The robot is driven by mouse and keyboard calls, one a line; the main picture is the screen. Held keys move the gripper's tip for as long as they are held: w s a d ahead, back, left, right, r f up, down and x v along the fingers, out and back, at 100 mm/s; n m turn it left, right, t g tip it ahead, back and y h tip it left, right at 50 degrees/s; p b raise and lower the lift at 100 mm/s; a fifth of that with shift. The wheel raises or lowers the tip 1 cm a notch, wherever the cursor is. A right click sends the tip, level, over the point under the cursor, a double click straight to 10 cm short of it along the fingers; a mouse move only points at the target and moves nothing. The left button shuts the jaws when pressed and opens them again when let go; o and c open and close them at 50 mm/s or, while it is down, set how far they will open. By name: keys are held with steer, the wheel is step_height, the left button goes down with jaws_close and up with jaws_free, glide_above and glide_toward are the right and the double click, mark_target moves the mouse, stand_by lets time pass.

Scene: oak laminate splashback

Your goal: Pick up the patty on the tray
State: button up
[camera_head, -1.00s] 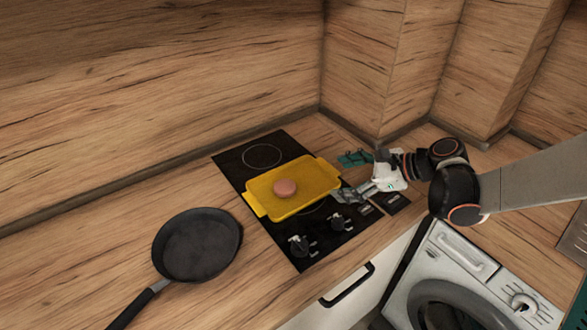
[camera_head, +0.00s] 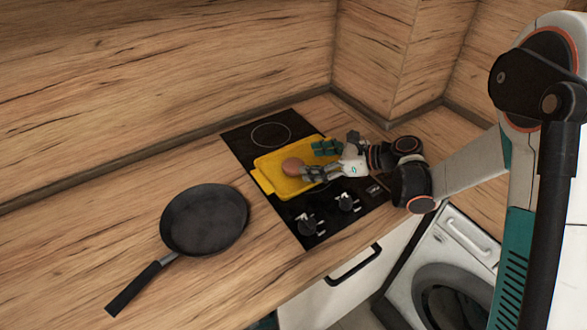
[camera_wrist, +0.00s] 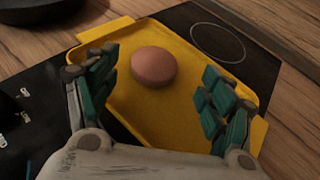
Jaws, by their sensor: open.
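The patty (camera_head: 292,166) is a round, pinkish-brown disc lying on the yellow tray (camera_head: 270,184), which rests on the black stovetop. In the wrist view the patty (camera_wrist: 154,67) lies ahead of my gripper, centred between its fingers, with the tray (camera_wrist: 170,122) around it. My gripper (camera_head: 318,161) is open and empty, above the right part of the tray in the head view. Its two green-padded fingers (camera_wrist: 155,85) are spread wide in the wrist view, apart from the patty. The gripper hides the tray's right end in the head view.
A black frying pan (camera_head: 205,220) sits on the wooden counter left of the stovetop (camera_head: 240,143). Stove knobs (camera_head: 309,224) stand up in front of the tray. A wooden splashback (camera_head: 170,70) rises behind. The counter between pan and stove is clear.

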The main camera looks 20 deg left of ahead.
mark_target(295, 164)
steer(key=x, duration=0.1)
steer(key=b+x, duration=0.1)
steer(key=x, duration=0.1)
steer(key=b+x, duration=0.1)
steer(key=shift+s+a+f, duration=0.15)
steer(key=shift+s+f, duration=0.1)
steer(key=shift+s, duration=0.1)
steer(key=shift+a+f, duration=0.1)
steer(key=shift+a, duration=0.3)
steer(key=shift+c, duration=0.2)
steer(key=c, duration=1.1)
